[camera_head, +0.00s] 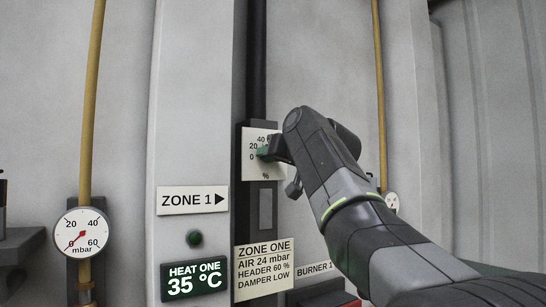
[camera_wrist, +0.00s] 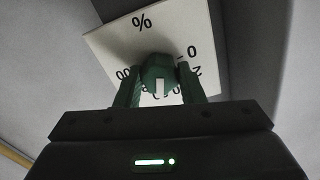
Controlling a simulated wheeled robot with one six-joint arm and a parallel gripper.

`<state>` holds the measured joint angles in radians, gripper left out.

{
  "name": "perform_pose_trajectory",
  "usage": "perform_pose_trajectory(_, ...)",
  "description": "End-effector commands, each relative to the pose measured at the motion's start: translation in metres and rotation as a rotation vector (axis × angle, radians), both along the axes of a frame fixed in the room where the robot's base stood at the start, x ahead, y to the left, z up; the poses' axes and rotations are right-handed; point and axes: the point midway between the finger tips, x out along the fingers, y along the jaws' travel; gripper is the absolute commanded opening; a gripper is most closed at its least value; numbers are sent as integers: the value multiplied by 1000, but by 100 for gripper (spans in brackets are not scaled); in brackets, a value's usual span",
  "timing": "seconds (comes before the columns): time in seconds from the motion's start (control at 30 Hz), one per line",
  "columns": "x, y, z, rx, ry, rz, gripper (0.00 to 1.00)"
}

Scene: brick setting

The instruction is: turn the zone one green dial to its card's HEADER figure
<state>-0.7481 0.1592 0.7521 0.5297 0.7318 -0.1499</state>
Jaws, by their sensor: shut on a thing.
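The green dial (camera_head: 262,152) sits on a white scale plate (camera_head: 249,134) marked in %, with 0, 20 and 40 readable on its left side. My gripper (camera_head: 268,151) reaches it from the right and hides the rest. In the wrist view the plate appears inverted, and my gripper's green fingers (camera_wrist: 159,82) are shut on the sides of the green dial (camera_wrist: 158,64). A white mark on the dial points down in that view, toward mid-scale figures that are partly hidden; the exact reading cannot be told. The ZONE ONE card (camera_head: 263,271) reads AIR 24 mbar, HEADER 60 %, DAMPER LOW.
A ZONE 1 sign (camera_head: 192,200), a dark green button (camera_head: 194,238) and a HEAT ONE 35 °C display (camera_head: 194,280) are left of the card. A mbar gauge (camera_head: 80,238) hangs on a yellow pipe further left. A BURNER 1 label (camera_head: 314,268) is below my arm.

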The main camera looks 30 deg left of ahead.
Motion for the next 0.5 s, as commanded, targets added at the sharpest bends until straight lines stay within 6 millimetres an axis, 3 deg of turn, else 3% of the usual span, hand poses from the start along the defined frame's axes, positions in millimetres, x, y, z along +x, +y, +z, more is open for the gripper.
perform_pose_trajectory(0.27,0,0,-1,-2,1,1,12)
perform_pose_trajectory(0.3,0,0,-1,-2,1,1,43)
perform_pose_trajectory(0.37,0,0,-1,-1,2,1,55)
perform_pose_trajectory(0.5,0,0,0,0,1,0,57)
